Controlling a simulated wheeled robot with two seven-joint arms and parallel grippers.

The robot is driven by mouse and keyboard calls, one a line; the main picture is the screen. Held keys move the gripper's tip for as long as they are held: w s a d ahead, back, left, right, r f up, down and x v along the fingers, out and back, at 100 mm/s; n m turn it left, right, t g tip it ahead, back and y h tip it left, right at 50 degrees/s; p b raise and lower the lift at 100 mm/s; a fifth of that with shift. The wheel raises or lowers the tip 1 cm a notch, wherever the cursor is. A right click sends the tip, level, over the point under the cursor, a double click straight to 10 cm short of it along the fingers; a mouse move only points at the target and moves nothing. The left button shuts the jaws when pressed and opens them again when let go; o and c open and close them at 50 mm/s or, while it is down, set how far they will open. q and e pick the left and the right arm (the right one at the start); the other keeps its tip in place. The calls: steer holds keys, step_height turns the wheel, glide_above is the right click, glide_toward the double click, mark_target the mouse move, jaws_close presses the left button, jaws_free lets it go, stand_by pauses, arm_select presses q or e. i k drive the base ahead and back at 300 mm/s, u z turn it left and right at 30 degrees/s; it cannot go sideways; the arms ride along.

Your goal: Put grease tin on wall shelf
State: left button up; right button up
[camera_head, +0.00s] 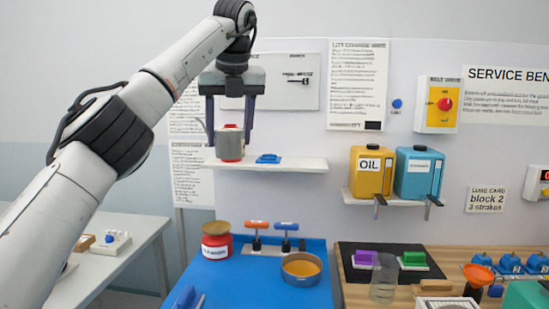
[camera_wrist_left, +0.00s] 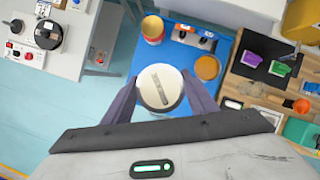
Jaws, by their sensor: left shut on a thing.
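My left gripper (camera_head: 230,140) is shut on a grey tin with red on its lower part (camera_head: 230,150), which I take to be the grease tin. In the left wrist view its round, pale top (camera_wrist_left: 159,88) with a dark strip sits between the fingers. The wall shelf (camera_head: 290,165) is a white board on the back wall. The tin overlaps it in the head view, but the left wrist view shows bench and floor around the tin, so it appears in front of the shelf. My right gripper is not in view.
A blue item (camera_head: 268,158) lies mid-shelf; the shelf's right part is bare. Below, a red labelled tin (camera_head: 217,246) and a bowl (camera_head: 301,268) stand on the blue mat (camera_head: 255,290). Yellow (camera_head: 371,171) and blue (camera_head: 418,173) cans stand on another shelf to the right.

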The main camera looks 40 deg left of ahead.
mark_target(301, 165)
steer(key=i, duration=1.1)
